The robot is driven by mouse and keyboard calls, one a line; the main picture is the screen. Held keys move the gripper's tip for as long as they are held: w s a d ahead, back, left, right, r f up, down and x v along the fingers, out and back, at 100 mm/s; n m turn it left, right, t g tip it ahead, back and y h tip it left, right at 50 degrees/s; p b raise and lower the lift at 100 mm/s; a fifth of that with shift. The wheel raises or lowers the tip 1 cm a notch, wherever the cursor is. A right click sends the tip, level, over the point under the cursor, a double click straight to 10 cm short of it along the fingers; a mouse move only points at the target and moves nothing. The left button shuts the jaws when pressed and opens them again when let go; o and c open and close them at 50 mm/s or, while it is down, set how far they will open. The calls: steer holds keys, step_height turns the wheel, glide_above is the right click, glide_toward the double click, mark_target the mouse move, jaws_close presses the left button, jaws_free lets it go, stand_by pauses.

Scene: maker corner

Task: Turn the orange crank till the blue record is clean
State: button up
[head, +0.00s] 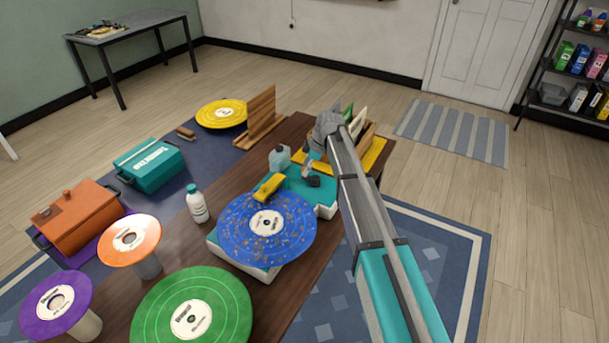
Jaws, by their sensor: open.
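The blue record (285,238) lies flat on a teal and white machine (328,208), with brown specks scattered over its surface. A yellow bar (269,187) reaches over the record's far edge. My gripper (311,168) is at the machine's far right end, past the record, and is open. A small orange part (310,157), which looks like the crank, shows beside it. My wrist and arm hide much of this spot, and I cannot tell whether the fingers touch the crank.
A clear bottle (279,158) and a white bottle (197,205) stand near the machine. Green (225,310), orange (143,238) and purple (75,290) records are at the near left. A wooden rack (262,120) and a yellow record (215,112) are behind.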

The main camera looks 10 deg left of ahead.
steer(key=shift+b+x, duration=0.5)
steer(key=shift+x, duration=0.25)
jaws_close()
